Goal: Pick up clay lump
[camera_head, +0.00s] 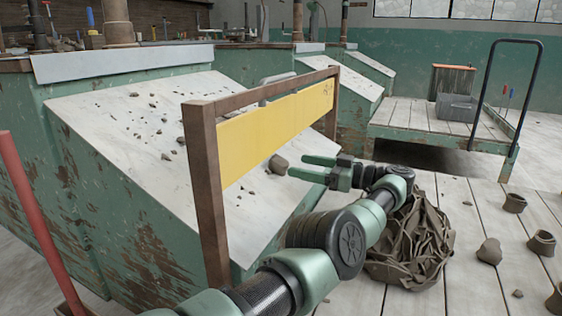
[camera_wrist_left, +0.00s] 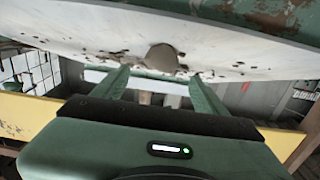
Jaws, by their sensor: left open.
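A grey-brown clay lump (camera_head: 278,164) rests on the pale sloping board (camera_head: 125,118), below the yellow panel. My left gripper (camera_head: 300,166) reaches toward it from the right, with its two green fingers apart and nothing between them. The fingertips are just short of the lump in the head view. In the left wrist view, the lump (camera_wrist_left: 162,57) lies ahead of the open left gripper (camera_wrist_left: 160,75), about midway between the two fingers. My right gripper is not in view.
A yellow panel (camera_head: 275,125) on brown posts stands before the slope, above the lump. Small crumbs (camera_head: 166,157) dot the slope. A crumpled brown heap (camera_head: 410,245) sits below my arm. Another lump (camera_head: 489,250) and small pots (camera_head: 541,243) lie on the planks. A cart (camera_head: 440,118) stands behind.

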